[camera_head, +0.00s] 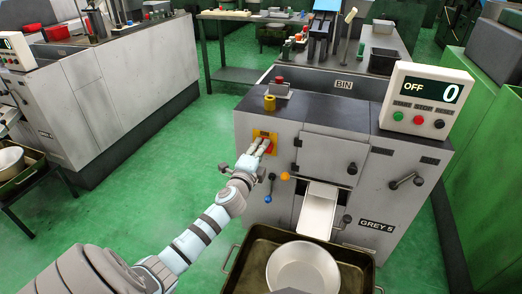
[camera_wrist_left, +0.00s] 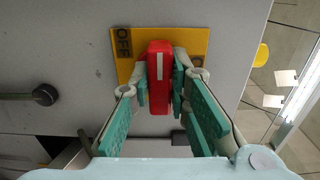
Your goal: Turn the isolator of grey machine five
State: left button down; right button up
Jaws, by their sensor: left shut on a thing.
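The isolator of the grey machine (camera_head: 360,190) labelled GREY 5 has a yellow plate (camera_head: 273,134) on the machine's left front. In the left wrist view the plate (camera_wrist_left: 126,68) bears the word OFF, and a red handle (camera_wrist_left: 159,48) with a white line stands out from it. My left gripper (camera_head: 264,147) reaches the isolator. In the left wrist view its fingers (camera_wrist_left: 159,82) are shut on the red handle, one on each side. The fingers partly hide the plate. The machine's display (camera_head: 427,90) reads OFF and 0. My right gripper is not in view.
Levers with a blue ball (camera_head: 268,198) and an orange ball (camera_head: 285,176) stick out just below the isolator. A tray (camera_head: 238,266) with a round pan (camera_head: 303,268) stands in front, below the chute (camera_head: 318,212).

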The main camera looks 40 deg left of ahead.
pick_arm(q)
jog(key=shift+f, duration=0.1)
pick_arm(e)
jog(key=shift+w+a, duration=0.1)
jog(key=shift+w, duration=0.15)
pick_arm(q)
jog(key=c, duration=1.5)
grip_release()
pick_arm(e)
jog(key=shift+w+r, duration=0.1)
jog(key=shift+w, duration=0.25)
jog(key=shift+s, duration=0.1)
pick_arm(q)
jog(key=shift+s, duration=0.15)
jog(key=v, duration=1.1)
jog(key=shift+s+d, duration=0.2)
jog(key=shift+s, duration=0.15)
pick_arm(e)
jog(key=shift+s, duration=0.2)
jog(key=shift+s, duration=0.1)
